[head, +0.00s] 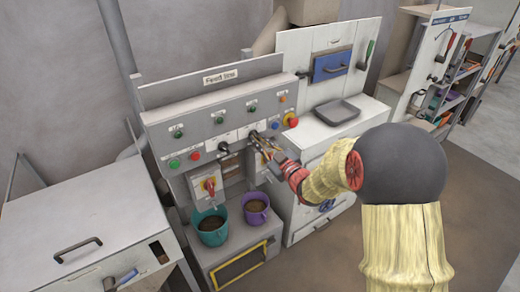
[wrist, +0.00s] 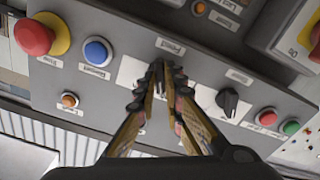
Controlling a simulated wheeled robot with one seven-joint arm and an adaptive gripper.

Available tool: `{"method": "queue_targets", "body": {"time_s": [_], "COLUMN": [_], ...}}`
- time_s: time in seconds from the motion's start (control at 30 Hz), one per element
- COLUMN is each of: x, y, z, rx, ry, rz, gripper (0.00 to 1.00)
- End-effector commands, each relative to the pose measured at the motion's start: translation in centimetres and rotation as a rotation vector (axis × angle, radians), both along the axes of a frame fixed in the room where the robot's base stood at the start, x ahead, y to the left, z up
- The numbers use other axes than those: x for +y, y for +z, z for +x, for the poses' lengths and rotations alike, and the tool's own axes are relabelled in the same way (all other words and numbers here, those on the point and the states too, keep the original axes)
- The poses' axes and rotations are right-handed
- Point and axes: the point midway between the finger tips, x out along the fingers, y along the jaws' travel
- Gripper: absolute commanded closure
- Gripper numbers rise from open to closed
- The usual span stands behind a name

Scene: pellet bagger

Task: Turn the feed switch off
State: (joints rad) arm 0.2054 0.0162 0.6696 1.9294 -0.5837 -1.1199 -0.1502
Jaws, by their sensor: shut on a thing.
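The grey control panel (head: 230,118) stands under a sign that looks like "Feed Bins". My gripper (head: 254,137) reaches its lower row from the right. In the wrist view my gripper (wrist: 160,84) is shut at a white plate (wrist: 132,72) on the panel. The label beside that plate seems to read "Feed". The fingers are closed on the feed switch there and hide nearly all of it, so its setting cannot be read. A second black rotary switch (wrist: 229,100) sits on its own white plate, apart from the fingers; it also shows in the head view (head: 223,147).
A red emergency button (wrist: 35,37) and a blue button (wrist: 97,50) are on one side of the fingers. Red (wrist: 265,117) and green (wrist: 290,127) buttons are on the other. Teal (head: 212,238) and purple (head: 257,217) buckets stand below the panel.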

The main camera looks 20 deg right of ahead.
Motion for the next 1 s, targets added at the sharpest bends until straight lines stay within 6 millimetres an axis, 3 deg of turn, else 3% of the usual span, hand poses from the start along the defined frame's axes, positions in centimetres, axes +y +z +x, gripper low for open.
{"method": "queue_targets", "body": {"time_s": [0.77,0.8,1.0], "x": [0.00,0.00,0.00], "y": [-0.06,-0.06,-0.04], "z": [-0.01,-0.01,-0.01], "rx": [-0.031,-0.032,-0.032], "ry": [0.000,0.000,0.000], "rz": [-0.104,-0.104,-0.103], "gripper": [1.00,0.89,0.78]}}
